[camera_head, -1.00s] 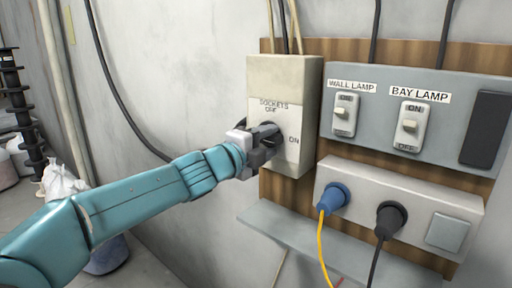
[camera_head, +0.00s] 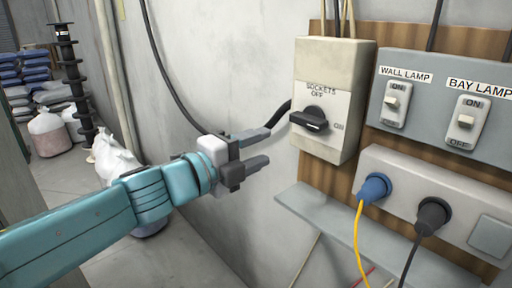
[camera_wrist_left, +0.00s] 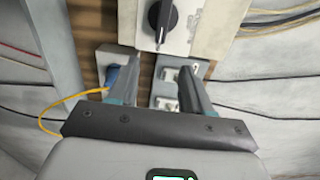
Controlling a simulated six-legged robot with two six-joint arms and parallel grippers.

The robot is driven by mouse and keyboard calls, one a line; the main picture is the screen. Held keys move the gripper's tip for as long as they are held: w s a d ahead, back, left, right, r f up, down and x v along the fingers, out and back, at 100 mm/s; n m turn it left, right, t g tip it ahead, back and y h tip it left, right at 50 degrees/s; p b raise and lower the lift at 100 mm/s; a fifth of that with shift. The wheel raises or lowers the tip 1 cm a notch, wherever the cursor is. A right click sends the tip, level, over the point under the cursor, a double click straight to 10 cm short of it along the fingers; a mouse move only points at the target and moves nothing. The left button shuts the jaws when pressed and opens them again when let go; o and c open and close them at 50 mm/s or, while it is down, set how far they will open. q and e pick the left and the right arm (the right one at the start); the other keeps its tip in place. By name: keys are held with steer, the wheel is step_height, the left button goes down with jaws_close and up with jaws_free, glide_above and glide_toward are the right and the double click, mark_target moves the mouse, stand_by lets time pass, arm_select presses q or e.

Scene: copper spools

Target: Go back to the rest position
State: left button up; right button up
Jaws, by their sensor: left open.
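My left gripper (camera_head: 262,148) is open and empty in the head view, to the left of the sockets switch box (camera_head: 322,80) and apart from it. The box is cream with a black rotary knob (camera_head: 310,119); the knob's thick end points toward the ON mark at the right. In the left wrist view the knob (camera_wrist_left: 161,16) shows at the top, beyond the two spread fingers (camera_wrist_left: 155,85), with nothing between them. My right gripper is not in view.
A wooden board carries the grey lamp panel (camera_head: 427,70) and a socket strip (camera_head: 400,190) with a blue plug (camera_head: 374,188) and a black plug (camera_head: 432,215). A grey shelf (camera_head: 345,235) juts out below. White sacks (camera_head: 115,160) lie on the floor at left.

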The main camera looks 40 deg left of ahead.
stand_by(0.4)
arm_select(q)
steer(key=w+d+f+n+g+h, duration=0.1)
steer(key=w+d+f+g, duration=0.2)
steer(key=f, duration=0.6)
steer(key=w+d+f+n+g+h, duration=0.15)
steer(key=w+d+f, duration=0.25)
steer(key=f, duration=0.5)
steer(key=w+d+f+g+h, duration=0.2)
steer(key=w+d+f, duration=0.15)
steer(key=f, duration=0.55)
steer(key=s+d+f+n+g, duration=0.2)
steer(key=s+d+f+n, duration=0.15)
steer(key=f, duration=0.45)
steer(key=s+d+f+n+g, duration=0.2)
steer(key=s+d+f, duration=0.15)
steer(key=f, duration=0.45)
steer(key=s+d+f+n+g, duration=0.3)
steer(key=d+f, duration=0.1)
steer(key=f, duration=0.4)
steer(key=s+f+n+g+y, duration=0.1)
steer(key=s+f+n+g, duration=0.1)
steer(key=s+f+n, duration=0.2)
steer(key=s+d+f+n+g+y, duration=0.1)
steer(key=s+f+n, duration=0.3)
steer(key=s, duration=0.5)
steer(key=shift+f+n+g, duration=0.25)
steer(key=shift+n+g, duration=0.3)
steer(key=shift+n, duration=0.45)
